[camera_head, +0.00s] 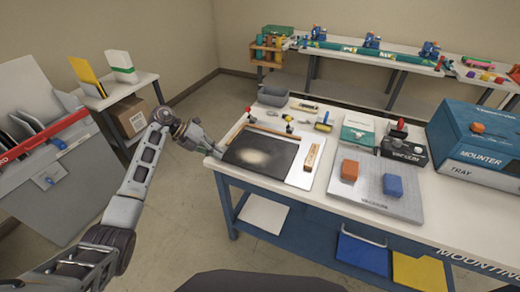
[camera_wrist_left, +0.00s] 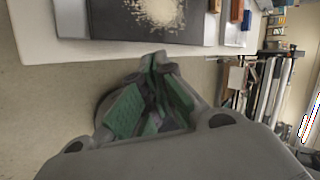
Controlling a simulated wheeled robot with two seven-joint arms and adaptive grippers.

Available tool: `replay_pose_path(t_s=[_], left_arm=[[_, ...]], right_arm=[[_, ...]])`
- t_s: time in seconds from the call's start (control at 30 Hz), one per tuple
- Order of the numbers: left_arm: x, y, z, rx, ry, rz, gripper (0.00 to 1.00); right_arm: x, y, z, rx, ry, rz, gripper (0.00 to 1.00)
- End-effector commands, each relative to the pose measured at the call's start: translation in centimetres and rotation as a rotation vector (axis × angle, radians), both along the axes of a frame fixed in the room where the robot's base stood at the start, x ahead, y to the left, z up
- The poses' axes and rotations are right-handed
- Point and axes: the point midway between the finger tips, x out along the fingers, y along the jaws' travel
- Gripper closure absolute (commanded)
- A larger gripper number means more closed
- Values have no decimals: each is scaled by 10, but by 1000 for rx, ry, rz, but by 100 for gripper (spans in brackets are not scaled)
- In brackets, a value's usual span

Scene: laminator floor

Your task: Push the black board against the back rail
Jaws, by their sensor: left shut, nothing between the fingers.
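The black board (camera_head: 243,156) lies flat on a pale plate on the white bench, with a pale speckled patch on its middle. The board also shows at the top of the left wrist view (camera_wrist_left: 110,18). The brown back rail (camera_head: 271,132) runs along the board's far side, with clamps near its ends. I cannot tell whether board and rail touch. My left gripper (camera_head: 213,150) is at the bench's left edge, beside the board and apart from it. In the left wrist view its green-padded fingers (camera_wrist_left: 156,58) are shut and empty. My right gripper is not in view.
A wooden block (camera_head: 312,157) lies right of the board. A grey vacuum plate (camera_head: 375,192) holds an orange block (camera_head: 349,170) and a blue block (camera_head: 393,185). A grey bin (camera_head: 273,95) and a roller (camera_head: 324,122) stand behind.

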Motion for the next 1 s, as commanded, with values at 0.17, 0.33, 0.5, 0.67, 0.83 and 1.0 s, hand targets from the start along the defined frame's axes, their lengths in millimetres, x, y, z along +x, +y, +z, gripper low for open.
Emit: replay_pose_path(t_s=[0.17,0.33,0.5,0.67,0.83,1.0], left_arm=[[-1,-8,0,44,6,-35,100],[0,-19,0,85,2,-75,100],[1,-31,0,146,0,-125,100],[0,-44,-2,227,-2,-187,100],[-2,-52,-8,321,1,-249,100],[-4,-53,-16,420,6,-303,100]], right_arm=[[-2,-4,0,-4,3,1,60],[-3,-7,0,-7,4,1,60],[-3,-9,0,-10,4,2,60],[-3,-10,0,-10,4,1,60],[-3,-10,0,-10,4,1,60],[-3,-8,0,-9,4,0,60]])
